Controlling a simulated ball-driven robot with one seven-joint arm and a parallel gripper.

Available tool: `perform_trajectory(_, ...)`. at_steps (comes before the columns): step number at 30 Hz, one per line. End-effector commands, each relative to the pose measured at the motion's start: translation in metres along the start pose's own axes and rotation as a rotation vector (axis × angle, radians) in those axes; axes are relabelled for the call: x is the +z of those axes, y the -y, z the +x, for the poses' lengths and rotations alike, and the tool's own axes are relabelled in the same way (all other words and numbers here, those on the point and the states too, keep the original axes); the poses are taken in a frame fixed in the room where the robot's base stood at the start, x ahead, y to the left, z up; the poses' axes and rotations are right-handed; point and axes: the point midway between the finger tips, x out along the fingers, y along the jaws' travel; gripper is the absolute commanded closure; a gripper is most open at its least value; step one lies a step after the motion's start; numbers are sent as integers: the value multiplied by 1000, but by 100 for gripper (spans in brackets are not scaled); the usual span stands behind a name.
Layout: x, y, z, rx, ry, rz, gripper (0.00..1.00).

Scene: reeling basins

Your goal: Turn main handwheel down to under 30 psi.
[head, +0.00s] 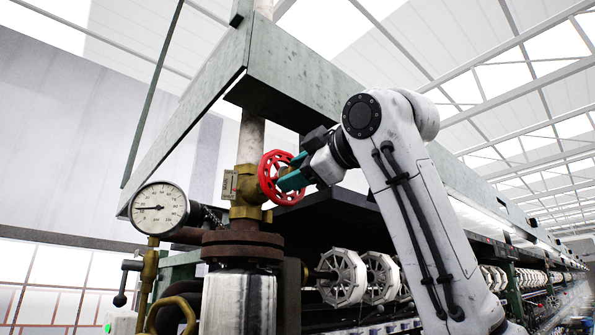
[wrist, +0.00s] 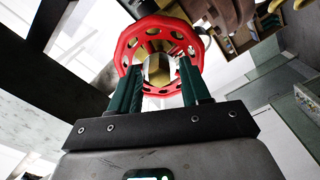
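The red handwheel (head: 273,177) sits on a brass valve (head: 247,185) on the vertical pipe in the head view. It also shows in the wrist view (wrist: 126,47), with the brass hub (wrist: 158,70) in its middle. My gripper (head: 284,180) is at the wheel. Its two green fingers (wrist: 158,68) stand apart, one on each side of the hub, with their tips at the wheel's rim. The hub is clear of both fingers. Whether the fingers press on the rim cannot be told. The round white gauge (head: 160,209) has its needle pointing left, nearly level; its numbers are too small to read surely.
A green-grey beam (head: 300,85) runs above the valve and my arm. A rusty flange (head: 241,245) and a metal cylinder (head: 238,303) stand below the valve. White reels (head: 342,277) line the machine to the right. Brass piping (head: 149,272) is at lower left.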

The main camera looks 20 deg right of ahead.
Motion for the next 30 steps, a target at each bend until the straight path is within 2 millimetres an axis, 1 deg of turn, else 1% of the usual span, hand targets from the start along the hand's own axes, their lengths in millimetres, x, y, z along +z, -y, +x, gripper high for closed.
perform_trajectory(5,0,0,-1,1,0,1,53)
perform_trajectory(7,0,0,-6,3,-2,1,53)
perform_trajectory(18,1,1,-56,4,-1,0,53)
perform_trajectory(21,0,0,-65,2,-2,1,53)
perform_trajectory(24,0,0,-70,1,-1,2,53)
perform_trajectory(30,0,0,-70,0,0,2,53)
